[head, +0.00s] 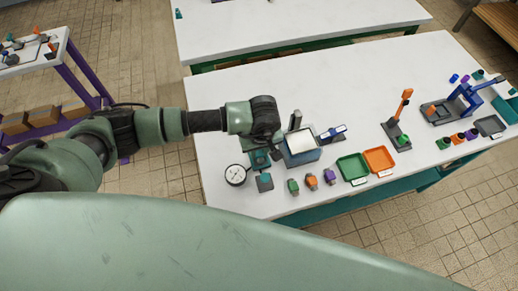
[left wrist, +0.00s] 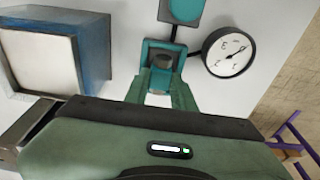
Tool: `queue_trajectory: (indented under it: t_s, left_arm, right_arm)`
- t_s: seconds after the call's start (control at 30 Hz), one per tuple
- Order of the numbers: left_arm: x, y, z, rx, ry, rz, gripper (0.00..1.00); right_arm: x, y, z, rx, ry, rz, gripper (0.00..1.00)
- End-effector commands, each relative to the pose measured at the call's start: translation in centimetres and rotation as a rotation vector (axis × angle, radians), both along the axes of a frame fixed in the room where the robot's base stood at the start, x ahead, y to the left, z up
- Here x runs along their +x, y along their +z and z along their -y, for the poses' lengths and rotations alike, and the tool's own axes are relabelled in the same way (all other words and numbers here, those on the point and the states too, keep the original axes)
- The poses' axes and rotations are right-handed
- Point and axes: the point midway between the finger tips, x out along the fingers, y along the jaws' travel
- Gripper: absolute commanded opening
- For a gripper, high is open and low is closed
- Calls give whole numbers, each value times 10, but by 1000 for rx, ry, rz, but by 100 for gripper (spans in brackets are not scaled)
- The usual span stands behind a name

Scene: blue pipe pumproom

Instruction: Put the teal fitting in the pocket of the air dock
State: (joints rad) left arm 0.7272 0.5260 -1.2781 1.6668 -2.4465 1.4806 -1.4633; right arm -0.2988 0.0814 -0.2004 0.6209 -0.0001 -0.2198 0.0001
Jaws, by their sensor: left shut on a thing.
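My left gripper (head: 262,148) points down over the white table, beside the blue box. In the left wrist view its fingertips (left wrist: 160,84) are close together around a small teal fitting with a dark grey knob (left wrist: 162,62). The fitting is at the teal air dock (left wrist: 151,46), whose raised walls show around the knob. I cannot tell whether it is seated in the pocket or just above it. The dock also shows in the head view (head: 258,158), partly covered by my gripper. My right gripper is out of view.
A round gauge (head: 235,175) and a teal pad (head: 264,183) lie close to the dock, joined by dark hose. The blue box (head: 302,158) with a pale top stands right.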

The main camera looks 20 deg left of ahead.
Motion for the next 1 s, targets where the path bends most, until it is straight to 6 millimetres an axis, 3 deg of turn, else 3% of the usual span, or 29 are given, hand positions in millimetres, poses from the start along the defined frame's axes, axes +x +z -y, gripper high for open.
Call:
queue_trajectory:
  t_s: [0.07, 0.1, 0.17, 0.6, 1.0]
  left_arm:
    - [0, -4, 0, 1, 0, 1, 0]
    - [0, -2, 0, 0, 0, 0, 36]
    - [0, -2, 0, 1, 0, -1, 47]
    - [0, 7, 1, -1, -1, 2, 47]
    - [-10, 86, 8, -1, -2, 5, 47]
  right_arm:
    - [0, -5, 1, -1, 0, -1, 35]
    - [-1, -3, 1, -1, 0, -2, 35]
    - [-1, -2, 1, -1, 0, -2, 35]
    - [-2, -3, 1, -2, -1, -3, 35]
    - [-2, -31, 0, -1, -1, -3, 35]
